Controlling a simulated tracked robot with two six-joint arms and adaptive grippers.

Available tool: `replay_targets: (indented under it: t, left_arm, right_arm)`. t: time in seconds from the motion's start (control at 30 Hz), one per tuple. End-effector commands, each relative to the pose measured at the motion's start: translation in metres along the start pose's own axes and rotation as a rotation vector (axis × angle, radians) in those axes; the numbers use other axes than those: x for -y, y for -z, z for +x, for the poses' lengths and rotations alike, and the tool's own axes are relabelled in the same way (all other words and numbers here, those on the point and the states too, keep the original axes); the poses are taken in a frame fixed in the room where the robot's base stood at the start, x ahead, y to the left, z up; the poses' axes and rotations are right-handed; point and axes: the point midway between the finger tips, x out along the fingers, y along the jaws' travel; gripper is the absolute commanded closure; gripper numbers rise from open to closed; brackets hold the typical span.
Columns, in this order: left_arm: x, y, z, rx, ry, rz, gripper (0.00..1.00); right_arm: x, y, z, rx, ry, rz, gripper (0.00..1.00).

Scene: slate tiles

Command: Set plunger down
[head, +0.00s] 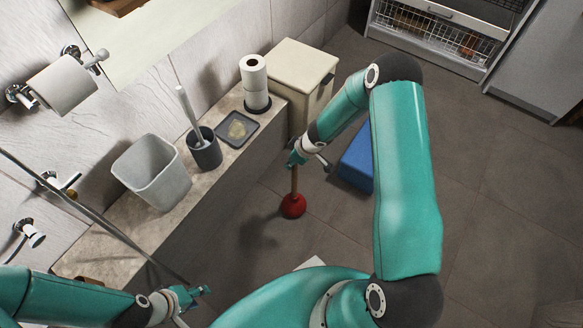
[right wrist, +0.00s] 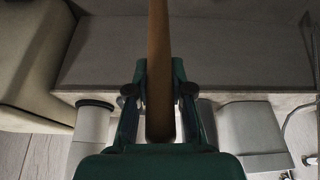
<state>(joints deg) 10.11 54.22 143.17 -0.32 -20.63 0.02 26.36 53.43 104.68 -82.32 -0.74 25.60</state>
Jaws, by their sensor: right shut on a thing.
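The plunger has a red rubber cup (head: 293,206) and a wooden handle (head: 294,180). My right gripper (head: 297,157) is shut on the upper part of the handle, and the plunger hangs upright with its cup downwards, at or close to the floor. I cannot tell whether the cup touches the floor. In the right wrist view the handle (right wrist: 158,45) runs between the two fingers of the right gripper (right wrist: 160,92); the cup is out of view there. My left gripper (head: 192,294) is at the lower left, away from the plunger; its finger gap is unclear.
A stone ledge (head: 222,178) left of the plunger holds a grey bin (head: 152,172), a toilet brush holder (head: 205,150), a dish (head: 238,130) and paper rolls (head: 255,80). A beige bin (head: 302,75) and blue box (head: 356,160) stand nearby. Tiled floor (head: 500,200) is clear at right.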

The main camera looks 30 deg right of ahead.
Motion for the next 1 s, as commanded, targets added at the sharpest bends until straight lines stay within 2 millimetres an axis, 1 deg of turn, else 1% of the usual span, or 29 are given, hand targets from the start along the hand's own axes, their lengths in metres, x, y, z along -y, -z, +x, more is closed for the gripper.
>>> replay_targets:
  t: [0.03,0.1,0.4,0.8,0.93,0.97,1.0]
  left_arm:
    - [0.005,0.000,0.013,0.000,0.000,0.000,0.60]
    - [0.006,0.000,0.017,0.001,0.000,0.000,0.60]
    - [0.006,0.000,0.016,0.000,0.000,0.000,0.60]
    - [0.010,0.000,0.027,0.000,0.000,0.000,0.60]
    - [0.010,0.000,0.027,0.000,0.000,0.000,0.60]
    - [0.010,0.000,0.027,0.000,0.000,0.000,0.60]
    - [0.010,0.000,0.027,0.000,0.000,0.000,0.60]
  right_arm:
    - [0.000,-0.005,0.012,-0.001,0.000,0.000,1.00]
    - [0.000,-0.007,0.016,-0.001,-0.001,0.000,1.00]
    - [0.000,-0.006,0.015,-0.001,-0.001,0.001,1.00]
    - [0.000,-0.011,0.027,-0.001,0.000,0.001,1.00]
    - [0.000,-0.011,0.026,0.000,0.000,0.001,1.00]
    - [0.000,-0.012,0.027,0.001,0.001,0.001,0.78]
    - [0.000,-0.012,0.027,0.001,0.001,0.001,0.71]
